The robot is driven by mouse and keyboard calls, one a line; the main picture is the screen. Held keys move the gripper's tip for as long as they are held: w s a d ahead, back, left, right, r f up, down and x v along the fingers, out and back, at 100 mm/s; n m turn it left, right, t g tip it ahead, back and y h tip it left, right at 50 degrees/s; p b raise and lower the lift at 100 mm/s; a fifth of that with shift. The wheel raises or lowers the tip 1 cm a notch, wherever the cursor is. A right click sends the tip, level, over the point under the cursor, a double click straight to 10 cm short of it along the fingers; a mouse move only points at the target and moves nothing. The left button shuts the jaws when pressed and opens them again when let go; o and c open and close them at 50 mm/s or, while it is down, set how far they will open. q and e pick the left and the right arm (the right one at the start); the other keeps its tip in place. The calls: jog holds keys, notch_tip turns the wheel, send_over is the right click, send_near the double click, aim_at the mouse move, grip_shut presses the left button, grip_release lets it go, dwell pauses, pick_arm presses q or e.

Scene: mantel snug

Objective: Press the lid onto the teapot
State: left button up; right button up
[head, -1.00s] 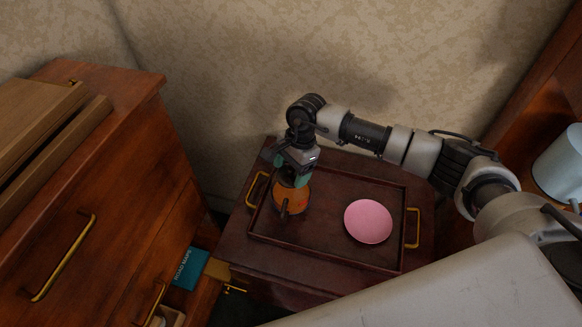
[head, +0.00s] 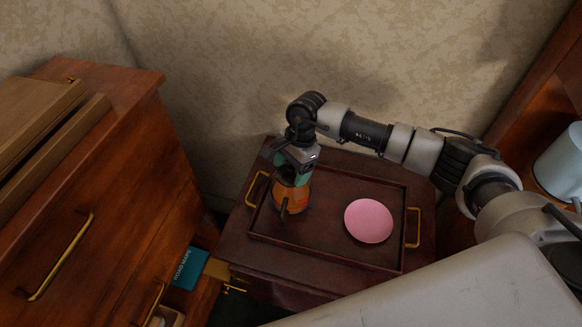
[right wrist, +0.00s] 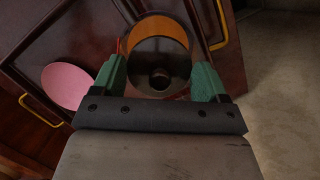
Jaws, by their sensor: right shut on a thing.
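The orange teapot (head: 291,201) stands on the left part of the dark tray, with a dark spout pointing toward the front. Its orange side also shows beyond the fingers in the right wrist view (right wrist: 160,27). My right gripper (head: 288,181) points down right over the teapot. In the right wrist view its green fingers (right wrist: 162,80) are shut on a dark round lid (right wrist: 143,80) with a small knob in its middle. The lid lies over the teapot's top; whether it is seated or slightly above the rim I cannot tell. My left gripper is not in view.
The tray (head: 330,249) with brass handles lies on a small dark red table (head: 232,246). A pink plate (head: 368,221) sits on its right part. A wooden drawer chest (head: 110,200) stands at the left, a teal book (head: 189,268) low beside it. The wall is close behind.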

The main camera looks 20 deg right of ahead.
jog(key=shift+f+b, duration=0.15)
jog(key=shift+b, duration=1)
dwell(1.6)
dwell(0.3)
jog(key=o, duration=0.9)
jog(key=shift+r+p, duration=1.45)
jog(key=shift+r, duration=2.1)
jog(key=shift+c, duration=0.3)
grip_shut()
